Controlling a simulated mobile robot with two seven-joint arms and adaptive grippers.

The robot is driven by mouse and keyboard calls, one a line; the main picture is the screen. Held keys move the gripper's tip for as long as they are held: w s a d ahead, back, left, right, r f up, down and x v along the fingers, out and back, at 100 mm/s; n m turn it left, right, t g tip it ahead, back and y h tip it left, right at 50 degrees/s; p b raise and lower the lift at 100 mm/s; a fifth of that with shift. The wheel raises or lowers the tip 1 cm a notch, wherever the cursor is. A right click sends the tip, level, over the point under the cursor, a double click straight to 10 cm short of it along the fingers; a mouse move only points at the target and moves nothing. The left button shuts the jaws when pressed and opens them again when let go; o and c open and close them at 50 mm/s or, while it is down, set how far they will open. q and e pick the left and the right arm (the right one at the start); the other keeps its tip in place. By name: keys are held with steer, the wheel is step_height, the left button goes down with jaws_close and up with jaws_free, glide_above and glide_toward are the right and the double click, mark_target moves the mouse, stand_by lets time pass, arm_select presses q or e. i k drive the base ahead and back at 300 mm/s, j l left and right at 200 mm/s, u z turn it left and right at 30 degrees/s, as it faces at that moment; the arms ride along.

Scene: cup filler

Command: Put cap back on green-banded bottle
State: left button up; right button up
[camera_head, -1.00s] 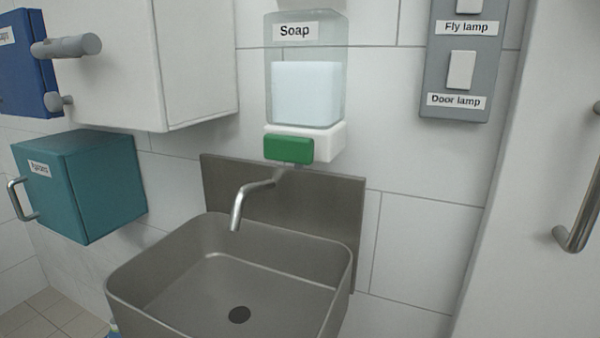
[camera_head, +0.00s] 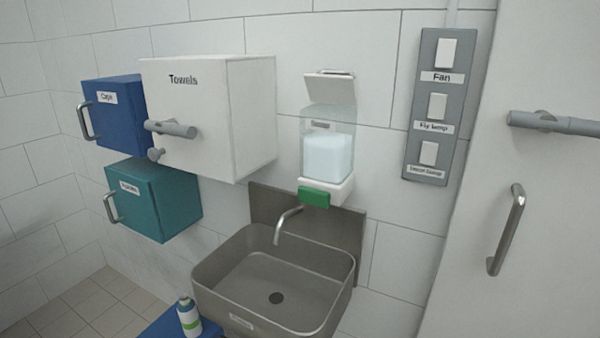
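A small pale bottle with a green band (camera_head: 189,319) stands upright at the bottom edge of the head view. It is on a blue surface (camera_head: 160,330) in front of the sink's left side. The bottle's top is bluish; I cannot tell whether that is a cap. I see no separate loose cap. Neither of my grippers is in the picture.
A steel sink (camera_head: 215,270) with a tap (camera_head: 284,224) is on the wall, below a soap dispenser (camera_head: 328,150) with its lid raised. White (camera_head: 215,115), blue (camera_head: 118,120) and teal (camera_head: 165,200) cabinets are left. A switch panel (camera_head: 436,105) and a door with handles (camera_head: 507,230) are right.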

mark_target(186, 309)
steer(key=u, duration=0.85)
steer(key=i+j+u, duration=0.5)
steer(key=i+j, duration=0.3)
steer(key=i+j+z, duration=0.25)
steer(key=z, duration=0.15)
steer(key=i+j+z, duration=0.55)
steer(key=j+z, duration=0.3)
